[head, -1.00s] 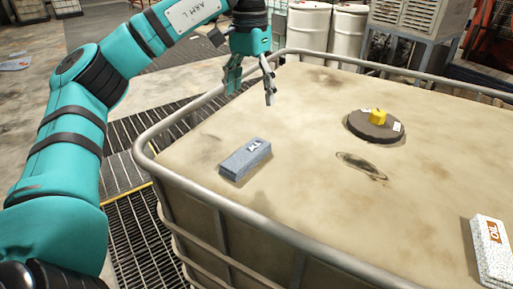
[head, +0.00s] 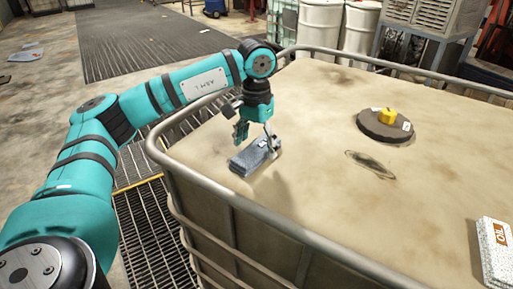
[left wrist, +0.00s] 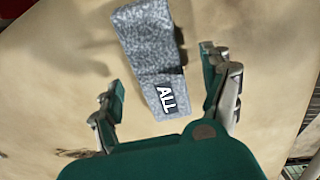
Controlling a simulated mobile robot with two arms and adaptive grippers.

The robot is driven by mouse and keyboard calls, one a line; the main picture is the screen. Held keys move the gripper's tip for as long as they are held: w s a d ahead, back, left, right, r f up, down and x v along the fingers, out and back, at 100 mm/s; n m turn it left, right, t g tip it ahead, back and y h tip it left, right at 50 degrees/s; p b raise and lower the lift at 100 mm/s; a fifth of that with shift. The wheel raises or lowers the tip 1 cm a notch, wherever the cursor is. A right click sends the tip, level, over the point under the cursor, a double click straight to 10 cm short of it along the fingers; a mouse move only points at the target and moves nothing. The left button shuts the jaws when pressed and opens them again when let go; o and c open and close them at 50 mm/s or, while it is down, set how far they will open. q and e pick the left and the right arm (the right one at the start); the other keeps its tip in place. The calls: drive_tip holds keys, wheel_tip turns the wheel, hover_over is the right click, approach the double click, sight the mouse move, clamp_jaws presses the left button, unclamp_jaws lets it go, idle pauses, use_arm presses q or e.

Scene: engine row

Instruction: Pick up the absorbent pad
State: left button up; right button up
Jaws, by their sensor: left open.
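A grey speckled absorbent pad (head: 246,161) lies flat on top of the beige tank (head: 330,120), near its left edge. In the left wrist view the pad (left wrist: 150,45) bears a dark label reading "ALL". My left gripper (head: 257,146) is open and points down at the pad, with one finger on either side of it in the head view. In the left wrist view the fingers (left wrist: 161,68) stand apart on both sides of the pad, with visible gaps. Whether a finger touches it, I cannot tell. My right gripper is not in view.
A white speckled pad (head: 496,248) labelled "OIL" lies at the tank's right. A dark round cap (head: 385,127) with a yellow knob (head: 388,115) stands farther back. A metal rail (head: 215,192) borders the tank. White drums (head: 320,25) stand behind.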

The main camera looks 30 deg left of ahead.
sight(256, 149)
use_arm(q)
drive_tip(key=shift+f, duration=0.8)
drive_tip(key=c, duration=1.2)
drive_tip(key=shift+o, duration=0.2)
wheel_tip(256, 149, up, 9)
drive_tip(key=shift+r+b, duration=0.1)
drive_tip(key=shift+b, duration=1)
drive_tip(key=shift+r, duration=0.45)
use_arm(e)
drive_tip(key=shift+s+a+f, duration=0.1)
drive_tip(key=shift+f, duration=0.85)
